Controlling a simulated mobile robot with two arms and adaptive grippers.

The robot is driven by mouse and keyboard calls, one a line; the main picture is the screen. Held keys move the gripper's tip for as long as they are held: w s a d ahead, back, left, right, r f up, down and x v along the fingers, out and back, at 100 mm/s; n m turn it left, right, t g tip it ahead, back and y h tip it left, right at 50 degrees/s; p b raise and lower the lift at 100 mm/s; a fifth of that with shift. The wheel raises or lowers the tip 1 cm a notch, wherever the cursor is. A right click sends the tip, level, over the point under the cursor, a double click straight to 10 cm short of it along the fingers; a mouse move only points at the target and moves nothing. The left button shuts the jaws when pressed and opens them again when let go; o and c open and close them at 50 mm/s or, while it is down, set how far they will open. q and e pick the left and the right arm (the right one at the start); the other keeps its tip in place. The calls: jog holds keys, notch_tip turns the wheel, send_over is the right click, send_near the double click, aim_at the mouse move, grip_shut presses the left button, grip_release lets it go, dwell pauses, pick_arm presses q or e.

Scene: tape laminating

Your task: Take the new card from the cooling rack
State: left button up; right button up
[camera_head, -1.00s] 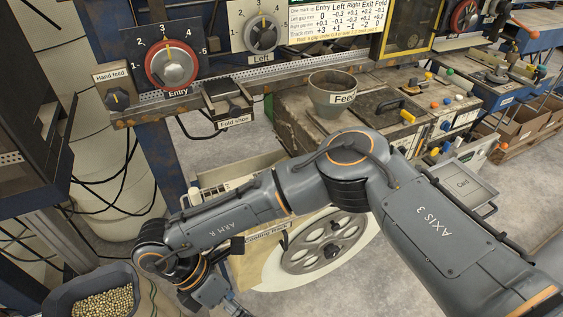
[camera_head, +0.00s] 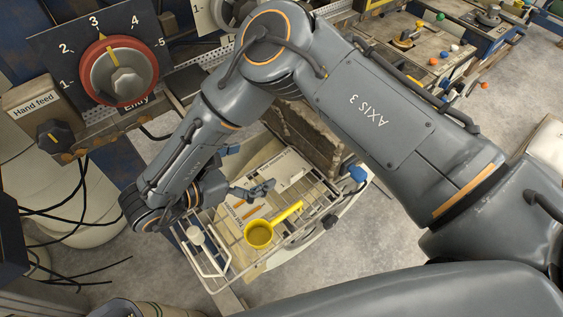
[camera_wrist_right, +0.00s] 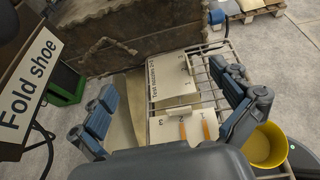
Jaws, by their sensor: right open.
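The wire cooling rack (camera_head: 296,232) stands low in the middle of the head view. A pale card (camera_head: 279,172) with small print lies on its far part; it also shows in the right wrist view (camera_wrist_right: 172,78). A second pale piece with orange stripes (camera_wrist_right: 184,130) lies nearer, beside the first; it shows partly in the head view (camera_head: 246,209). I cannot tell which is the new card. My right gripper (camera_head: 246,172) is over the rack. In the right wrist view its fingers (camera_wrist_right: 166,116) are spread apart with nothing held between them. My left gripper is out of view.
A yellow scoop (camera_head: 259,234) lies on the near part of the rack, close to the right finger in the wrist view. The Fold shoe box (camera_wrist_right: 32,85) is at left in the wrist view. A worn block (camera_head: 305,140) stands behind the rack.

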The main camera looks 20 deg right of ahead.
send_near(290, 166)
jog(key=shift+s+a+r+p, duration=0.2)
jog(key=shift+a+r+p, duration=0.1)
jog(key=shift+a+r, duration=0.5)
jog(key=x, duration=0.2)
jog(key=shift+w+d+f+p, duration=0.1)
jog(key=shift+d+f+p, duration=0.1)
jog(key=shift+f+p, duration=0.15)
jog(key=shift+w+d, duration=0.1)
jog(key=shift+d, duration=0.1)
jog(key=p+x, duration=0.1)
jog(key=x, duration=0.3)
jog(key=shift+d+f, duration=0.1)
jog(key=shift+f, duration=0.05)
jog(key=shift+w+d+f, duration=0.15)
jog(key=shift+d, duration=0.2)
jog(key=shift+a, duration=0.15)
jog(key=c, duration=0.5)
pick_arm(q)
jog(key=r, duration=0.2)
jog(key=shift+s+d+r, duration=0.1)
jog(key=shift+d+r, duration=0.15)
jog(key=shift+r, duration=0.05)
pick_arm(e)
jog(key=c, duration=1.5)
grip_shut()
